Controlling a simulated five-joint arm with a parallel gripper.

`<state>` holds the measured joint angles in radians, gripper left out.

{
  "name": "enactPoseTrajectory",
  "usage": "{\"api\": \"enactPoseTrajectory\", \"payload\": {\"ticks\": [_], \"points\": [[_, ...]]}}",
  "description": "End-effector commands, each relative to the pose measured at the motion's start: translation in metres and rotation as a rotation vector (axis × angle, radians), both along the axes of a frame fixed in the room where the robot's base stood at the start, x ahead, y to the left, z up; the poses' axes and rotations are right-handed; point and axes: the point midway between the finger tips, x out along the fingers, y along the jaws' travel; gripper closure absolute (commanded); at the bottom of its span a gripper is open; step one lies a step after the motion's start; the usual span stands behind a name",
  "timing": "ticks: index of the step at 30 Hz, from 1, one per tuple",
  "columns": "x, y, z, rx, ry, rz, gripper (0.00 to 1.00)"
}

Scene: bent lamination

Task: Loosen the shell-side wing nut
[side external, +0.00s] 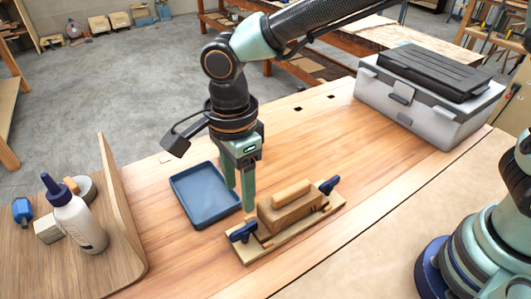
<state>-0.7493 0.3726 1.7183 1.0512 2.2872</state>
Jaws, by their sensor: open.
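A wooden clamping form (292,211) lies on the bench with a lighter wood bar on top. A dark blue wing nut (242,232) sits at its left end, toward the bent plywood shell (117,205). A second dark blue wing nut (329,185) sits at its right end. My gripper (239,197) points down with its two green fingers apart and nothing between them. It is above and behind the left wing nut and does not appear to touch it. The fingers hide part of the tray behind.
A blue tray (183,181) lies behind and left of the form. A glue bottle (78,222), a tape roll (87,189) and a small block (47,230) stand at the shell's left. A grey toolbox (411,108) is at the back right. The bench between is clear.

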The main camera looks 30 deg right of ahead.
Motion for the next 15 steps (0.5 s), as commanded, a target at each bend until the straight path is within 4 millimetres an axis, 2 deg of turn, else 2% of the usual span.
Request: {"api": "enactPoseTrajectory", "payload": {"ticks": [15], "points": [[-0.001, -0.002, -0.091, -0.002, 0.003, 0.002, 0.41]]}}
